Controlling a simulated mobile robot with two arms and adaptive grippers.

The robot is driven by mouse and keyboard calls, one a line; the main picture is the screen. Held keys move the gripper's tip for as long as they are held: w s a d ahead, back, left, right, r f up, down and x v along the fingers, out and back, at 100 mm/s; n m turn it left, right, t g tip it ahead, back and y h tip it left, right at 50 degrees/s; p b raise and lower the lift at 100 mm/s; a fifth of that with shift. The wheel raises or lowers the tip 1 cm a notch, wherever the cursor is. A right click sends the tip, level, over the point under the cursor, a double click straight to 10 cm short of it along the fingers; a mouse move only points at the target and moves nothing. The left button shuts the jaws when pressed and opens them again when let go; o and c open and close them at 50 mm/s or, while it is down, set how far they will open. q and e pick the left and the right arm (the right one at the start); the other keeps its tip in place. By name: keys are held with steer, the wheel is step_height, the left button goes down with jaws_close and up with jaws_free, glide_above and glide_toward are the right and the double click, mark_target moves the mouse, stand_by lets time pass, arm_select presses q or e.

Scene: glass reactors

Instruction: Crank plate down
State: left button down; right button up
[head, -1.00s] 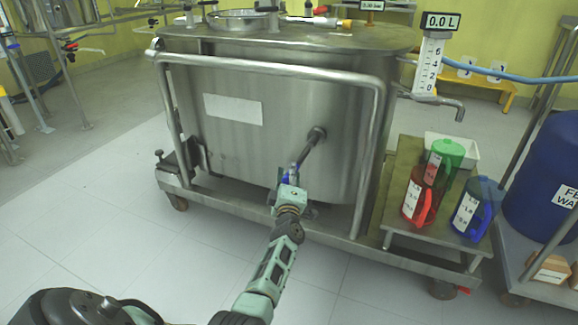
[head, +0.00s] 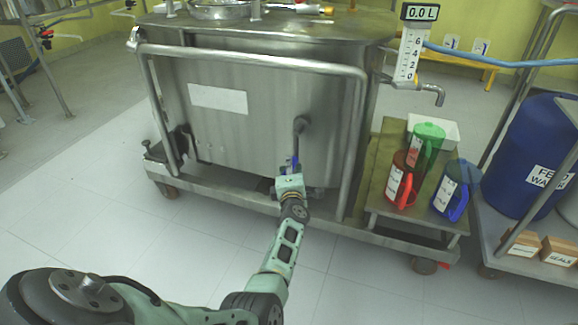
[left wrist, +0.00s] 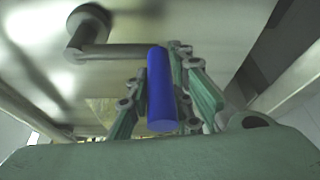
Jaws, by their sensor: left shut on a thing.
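The crank is on the front wall of the large steel tank (head: 250,130). Its round hub (head: 300,125) carries a grey arm that points nearly straight down, slightly to the left. At its lower end is a blue handle (head: 294,164). My left gripper (head: 292,174) is shut on this handle. In the left wrist view the blue handle (left wrist: 160,95) lies between the green fingers, and the crank arm (left wrist: 120,52) runs left to the hub (left wrist: 88,28). No plate that the crank moves can be made out. My right gripper is not in view.
A steel frame rail (head: 250,60) surrounds the tank front. A side shelf holds a red jug (head: 402,180), a green jug (head: 427,145) and a blue jug (head: 457,190). A cart with a blue drum (head: 535,155) stands at right. The floor at left (head: 90,210) is clear.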

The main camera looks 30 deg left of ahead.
arm_select(q)
steer(key=shift+w+a+r, duration=0.1)
steer(key=shift+w+r, duration=0.1)
steer(key=shift+r, duration=0.35)
steer(key=c, duration=1.7)
jaws_free()
steer(key=shift+s+f, duration=0.1)
steer(key=shift+f, duration=0.15)
